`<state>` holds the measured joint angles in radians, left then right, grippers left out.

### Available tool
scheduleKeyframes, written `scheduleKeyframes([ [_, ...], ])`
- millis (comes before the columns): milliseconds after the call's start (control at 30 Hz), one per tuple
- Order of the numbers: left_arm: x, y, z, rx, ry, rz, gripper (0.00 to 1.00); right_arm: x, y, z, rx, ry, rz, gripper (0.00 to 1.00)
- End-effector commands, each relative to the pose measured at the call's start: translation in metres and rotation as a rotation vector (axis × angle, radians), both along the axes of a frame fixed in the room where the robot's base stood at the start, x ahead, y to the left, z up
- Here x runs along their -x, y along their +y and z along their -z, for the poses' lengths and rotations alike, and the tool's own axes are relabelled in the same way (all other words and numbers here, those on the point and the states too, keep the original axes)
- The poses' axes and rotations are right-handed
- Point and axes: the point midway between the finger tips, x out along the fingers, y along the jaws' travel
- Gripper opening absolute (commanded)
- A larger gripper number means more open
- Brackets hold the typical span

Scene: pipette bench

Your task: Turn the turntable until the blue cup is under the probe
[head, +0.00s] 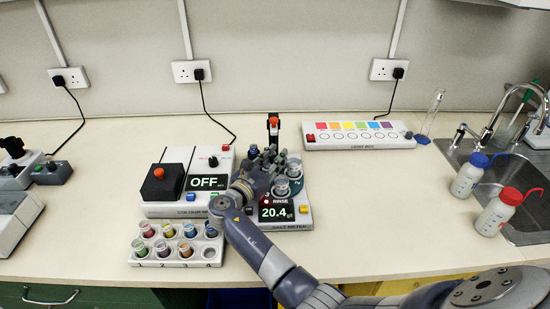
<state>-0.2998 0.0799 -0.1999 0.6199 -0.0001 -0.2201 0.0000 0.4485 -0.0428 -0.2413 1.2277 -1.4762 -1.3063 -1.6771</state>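The salt meter (300,219) stands mid-bench, its display reading "RINSE" and "20.4". Clear cups sit on its turntable; one cup (295,168) shows at the right and another cup (281,187) nearer the front. A dark upright post with a red-orange top (273,122), perhaps the probe holder, rises behind; the probe tip is hidden. My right gripper (264,160) is over the turntable's left side; its fingers blend with the dark parts, so contact and opening are unclear. My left gripper is out of view.
The colour meter (155,211) showing "OFF" stands close left. A white rack (139,262) of coloured sample cups lies in front of it. A light box (349,144) is at the back. Blue-capped (465,180) and red-capped (494,217) bottles stand beside the sink. Bench between is clear.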

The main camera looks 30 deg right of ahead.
Motion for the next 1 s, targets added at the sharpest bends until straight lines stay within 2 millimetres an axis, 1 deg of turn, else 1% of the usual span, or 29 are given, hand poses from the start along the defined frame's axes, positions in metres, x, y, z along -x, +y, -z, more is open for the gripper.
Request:
scheduleKeyframes([
  [33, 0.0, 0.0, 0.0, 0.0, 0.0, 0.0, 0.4, 0.002, 0.002, 0.007, -0.008, 0.011, -0.001, 0.34],
  [67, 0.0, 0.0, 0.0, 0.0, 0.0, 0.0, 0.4, 0.002, 0.002, 0.006, -0.007, 0.011, -0.001, 0.4],
  [100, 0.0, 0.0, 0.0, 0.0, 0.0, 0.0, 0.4, 0.002, 0.001, 0.006, -0.006, 0.009, -0.001, 0.42],
  [367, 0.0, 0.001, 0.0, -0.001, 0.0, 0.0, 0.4, 0.001, 0.0, 0.002, -0.003, 0.004, 0.0, 0.42],
  [467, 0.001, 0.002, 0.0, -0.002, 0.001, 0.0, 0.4, 0.002, 0.003, 0.002, -0.002, 0.003, -0.001, 0.42],
  [567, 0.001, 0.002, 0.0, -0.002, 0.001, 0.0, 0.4, 0.008, 0.014, 0.002, -0.004, 0.003, -0.001, 0.42],
  [800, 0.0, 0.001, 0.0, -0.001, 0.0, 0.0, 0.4, 0.027, 0.05, 0.003, -0.005, 0.005, -0.003, 0.42],
  [900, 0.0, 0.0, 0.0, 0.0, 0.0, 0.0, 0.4, 0.033, 0.06, 0.003, -0.003, 0.005, -0.002, 0.42],
  [1000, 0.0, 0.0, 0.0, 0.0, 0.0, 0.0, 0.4, 0.037, 0.066, 0.003, -0.004, 0.006, -0.001, 0.42],
])
